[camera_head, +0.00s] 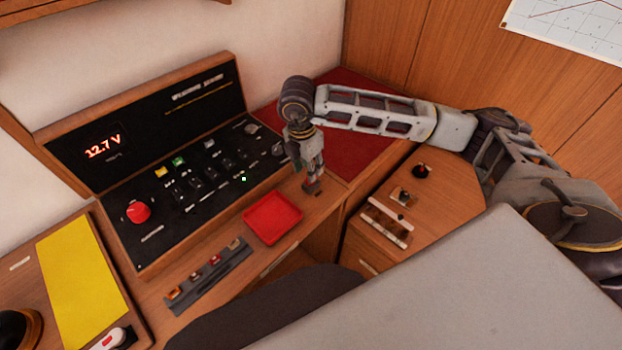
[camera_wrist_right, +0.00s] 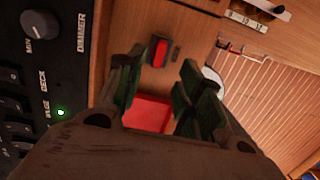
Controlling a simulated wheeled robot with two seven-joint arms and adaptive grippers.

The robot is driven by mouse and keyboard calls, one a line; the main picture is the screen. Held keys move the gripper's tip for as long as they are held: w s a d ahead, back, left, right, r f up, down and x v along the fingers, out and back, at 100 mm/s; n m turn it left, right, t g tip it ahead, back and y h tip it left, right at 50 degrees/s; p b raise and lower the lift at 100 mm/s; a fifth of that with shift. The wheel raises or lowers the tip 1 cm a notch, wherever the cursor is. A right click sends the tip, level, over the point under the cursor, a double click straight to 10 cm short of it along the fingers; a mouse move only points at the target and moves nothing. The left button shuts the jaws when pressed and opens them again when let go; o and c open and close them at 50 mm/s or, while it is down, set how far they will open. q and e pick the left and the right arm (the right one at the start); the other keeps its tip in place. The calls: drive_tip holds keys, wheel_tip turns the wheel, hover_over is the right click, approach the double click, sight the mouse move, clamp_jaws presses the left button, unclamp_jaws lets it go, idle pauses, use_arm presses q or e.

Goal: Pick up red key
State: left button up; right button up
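A small red key (camera_head: 313,187) is on the wooden desk top, right of the red tray (camera_head: 272,217), partly hidden by my right gripper (camera_head: 311,178). In the right wrist view the red key (camera_wrist_right: 159,53) shows as an upright red bar on a dark base. It lies just beyond the tips of my right gripper (camera_wrist_right: 160,70). The fingers are apart with nothing visible between them but the red tray (camera_wrist_right: 150,112) further behind. Whether a finger touches the key cannot be told. My left gripper is not in view.
A black control panel (camera_head: 215,172) with a red knob (camera_head: 138,211) stands left of my right gripper. A grey strip (camera_head: 208,276) with several small coloured pieces lies at the desk's front. A wooden cabinet (camera_head: 440,200) with small fittings stands on the right.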

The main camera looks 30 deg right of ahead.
drive_tip(key=shift+f, duration=0.3)
drive_tip(key=shift+w+d+f, duration=0.1)
drive_tip(key=shift+d+f, duration=0.15)
drive_tip(key=shift+f, duration=0.25)
drive_tip(key=f, duration=0.1)
drive_tip(key=f+p, duration=0.1)
drive_tip(key=shift+w+d+f, duration=0.25)
drive_tip(key=shift+d+f, duration=0.2)
drive_tip(key=shift+f, duration=0.55)
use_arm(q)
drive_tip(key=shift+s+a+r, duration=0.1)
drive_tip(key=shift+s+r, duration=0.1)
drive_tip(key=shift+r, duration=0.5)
use_arm(e)
drive_tip(key=shift+c, duration=0.2)
clamp_jaws()
